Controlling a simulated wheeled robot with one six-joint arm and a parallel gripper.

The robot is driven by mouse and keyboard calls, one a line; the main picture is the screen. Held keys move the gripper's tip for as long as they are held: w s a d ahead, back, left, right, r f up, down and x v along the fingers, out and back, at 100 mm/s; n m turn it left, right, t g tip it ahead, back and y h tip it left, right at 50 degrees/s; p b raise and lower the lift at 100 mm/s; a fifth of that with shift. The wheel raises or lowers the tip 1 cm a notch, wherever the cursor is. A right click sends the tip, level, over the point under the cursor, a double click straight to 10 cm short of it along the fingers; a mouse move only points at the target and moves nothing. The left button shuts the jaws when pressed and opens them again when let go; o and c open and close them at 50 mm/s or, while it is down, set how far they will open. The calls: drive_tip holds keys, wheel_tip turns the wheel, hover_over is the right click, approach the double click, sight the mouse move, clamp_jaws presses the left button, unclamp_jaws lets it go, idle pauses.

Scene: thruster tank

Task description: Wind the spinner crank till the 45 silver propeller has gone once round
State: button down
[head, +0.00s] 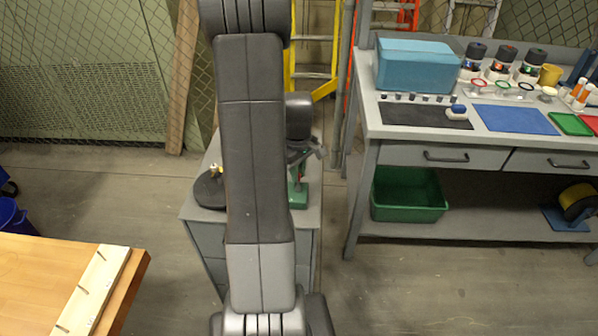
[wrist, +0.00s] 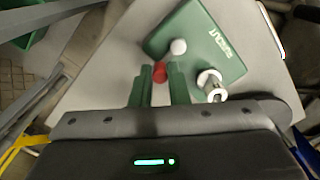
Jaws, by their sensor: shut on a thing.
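The spinner's green base (wrist: 205,45) lies on a grey cabinet top in the wrist view, with pale lettering on it. Its green stand also shows in the head view (head: 298,192), partly behind my arm. A red crank knob (wrist: 159,73) sits between the two green fingers of my gripper (wrist: 160,80), which is shut on it. A white ball (wrist: 178,47) is just beyond the knob. A metallic cylinder with a white ring (wrist: 212,86) is right of the fingers. I cannot make out the silver propeller or its number. In the head view, my gripper (head: 303,152) is partly hidden.
A dark round disc (head: 208,192) with a small brass-coloured piece stands left of my arm on the cabinet (head: 200,222). A workbench (head: 372,125) with mats and a blue box (head: 418,66) is to the right. A wooden table (head: 25,285) is at front left.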

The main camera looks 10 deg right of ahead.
idle(0.4)
drive_tip(key=c, duration=1.4)
unclamp_jaws()
wheel_tip(320, 180, up, 14)
drive_tip(key=shift+p, duration=0.35)
wheel_tip(320, 180, down, 14)
drive_tip(key=shift+b, duration=0.35)
